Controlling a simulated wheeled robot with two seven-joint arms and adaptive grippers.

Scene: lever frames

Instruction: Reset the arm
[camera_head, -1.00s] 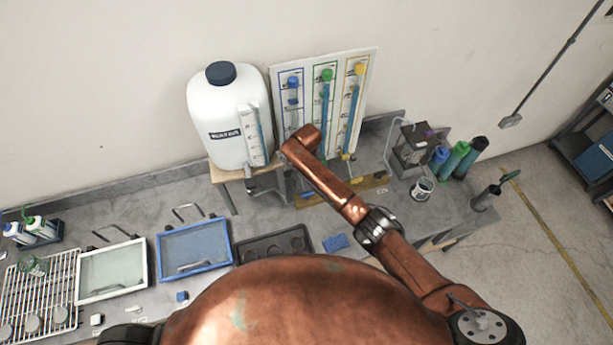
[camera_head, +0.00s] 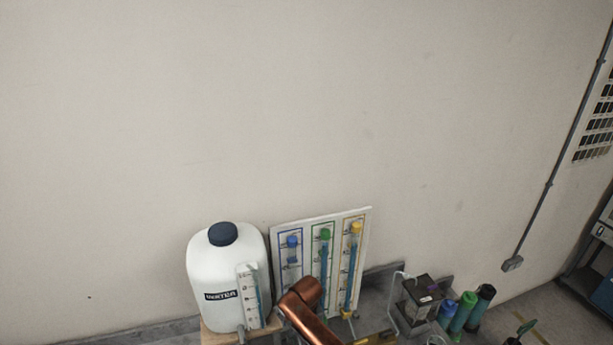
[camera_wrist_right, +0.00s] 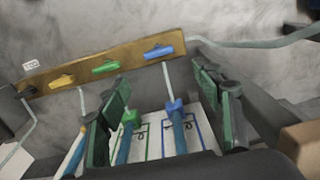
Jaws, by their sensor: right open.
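My right gripper (camera_wrist_right: 163,85) is open in the wrist view, its two green-padded fingers apart with nothing held between them. Beyond it is a brass-coloured bar (camera_wrist_right: 130,62) with a yellow lever (camera_wrist_right: 62,81), a green lever (camera_wrist_right: 106,67) and a blue lever (camera_wrist_right: 165,51). The white panel (camera_wrist_right: 153,141) with coloured lines and tubes shows between and below the fingers. In the head view my copper arm link hides the panel's (camera_head: 313,217) lower left part, and the right gripper is not visible. My left gripper is in neither view.
A white water tank (camera_head: 218,272) with a dark cap stands left of the panel. A dark box-shaped device (camera_head: 420,298) and several coloured cylinders (camera_head: 463,312) stand to the right. The bare wall (camera_head: 250,110) fills the upper head view.

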